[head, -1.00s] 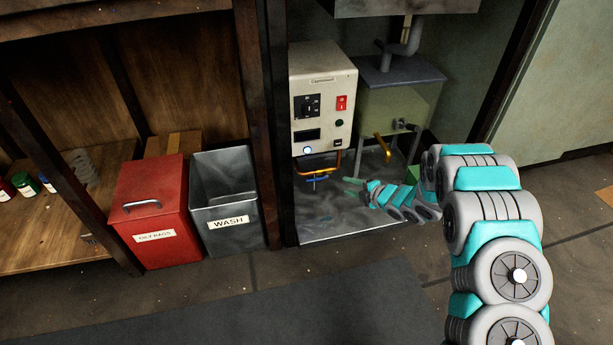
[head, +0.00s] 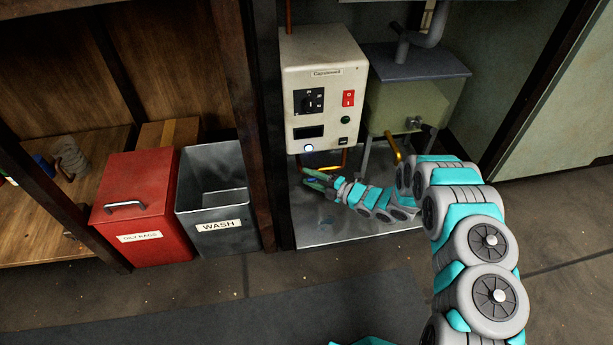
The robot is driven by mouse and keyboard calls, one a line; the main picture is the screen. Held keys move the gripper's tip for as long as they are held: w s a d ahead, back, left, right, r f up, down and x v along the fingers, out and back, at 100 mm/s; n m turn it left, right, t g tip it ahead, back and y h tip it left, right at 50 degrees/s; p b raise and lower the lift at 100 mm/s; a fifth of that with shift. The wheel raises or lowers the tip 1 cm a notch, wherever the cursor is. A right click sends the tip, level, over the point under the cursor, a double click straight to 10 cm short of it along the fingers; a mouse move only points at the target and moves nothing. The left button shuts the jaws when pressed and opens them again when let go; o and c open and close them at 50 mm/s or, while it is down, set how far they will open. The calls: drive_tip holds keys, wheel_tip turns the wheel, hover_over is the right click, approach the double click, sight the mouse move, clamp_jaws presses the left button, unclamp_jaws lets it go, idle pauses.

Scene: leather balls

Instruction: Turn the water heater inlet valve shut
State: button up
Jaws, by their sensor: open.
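The water heater (head: 324,90) is a cream wall box with a dial, a red switch and a lit round button. Copper pipe (head: 345,158) shows below its underside. A small blue patch, apparently the inlet valve's handle (head: 311,181), shows beneath the box, mostly hidden by my gripper. My gripper (head: 308,179) is open, its greenish fingers pointing left under the heater. The blue patch appears between or just behind the fingers; I cannot tell whether they touch it.
A green tank (head: 405,108) with a tap and a yellow-handled part (head: 393,147) stands right of the heater. A dark wooden post (head: 250,120), a grey WASH bin (head: 213,205) and a red OILY RAGS bin (head: 136,210) are left. The front floor is clear.

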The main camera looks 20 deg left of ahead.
drive_tip(key=shift+x, duration=0.95)
clamp_jaws()
idle(0.8)
